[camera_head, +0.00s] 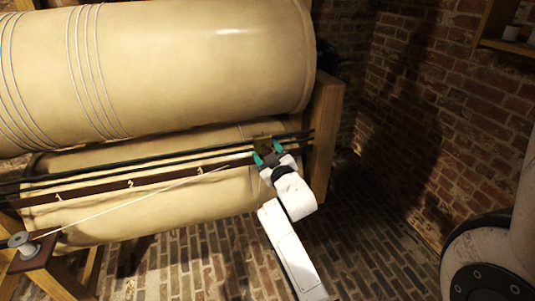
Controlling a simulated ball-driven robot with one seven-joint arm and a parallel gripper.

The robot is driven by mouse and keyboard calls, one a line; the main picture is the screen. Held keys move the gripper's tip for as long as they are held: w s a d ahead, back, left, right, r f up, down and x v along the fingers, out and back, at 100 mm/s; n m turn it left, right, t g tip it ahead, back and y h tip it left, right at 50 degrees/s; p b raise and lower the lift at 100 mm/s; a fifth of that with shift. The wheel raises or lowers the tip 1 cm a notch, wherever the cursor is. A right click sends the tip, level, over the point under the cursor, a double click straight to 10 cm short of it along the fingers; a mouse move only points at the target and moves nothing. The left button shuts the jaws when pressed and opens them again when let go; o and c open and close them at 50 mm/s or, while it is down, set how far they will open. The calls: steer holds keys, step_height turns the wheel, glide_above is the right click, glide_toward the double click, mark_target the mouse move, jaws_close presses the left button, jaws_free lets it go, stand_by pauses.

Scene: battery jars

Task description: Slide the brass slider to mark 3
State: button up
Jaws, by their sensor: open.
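The brass slider (262,144) sits near the right end of the dark rails (150,164). It is small in the picture and partly hidden by my gripper. My gripper (267,153) is open, with its teal fingertips at the slider's near side, one to its left and one to its right. I cannot tell whether they touch it. The dark scale strip (100,187) carries pale marks. Mark 3 (200,170) is left of the slider, with marks 2 (131,183) and 1 (60,196) further left.
A white cord (150,197) runs from a grey spool (25,244) at lower left up toward the slider. A wooden post (325,130) stands right of the slider. Brick floor (200,262) is open in front.

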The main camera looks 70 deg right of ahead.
steer(key=shift+c, duration=0.2)
jaws_close()
stand_by(0.3)
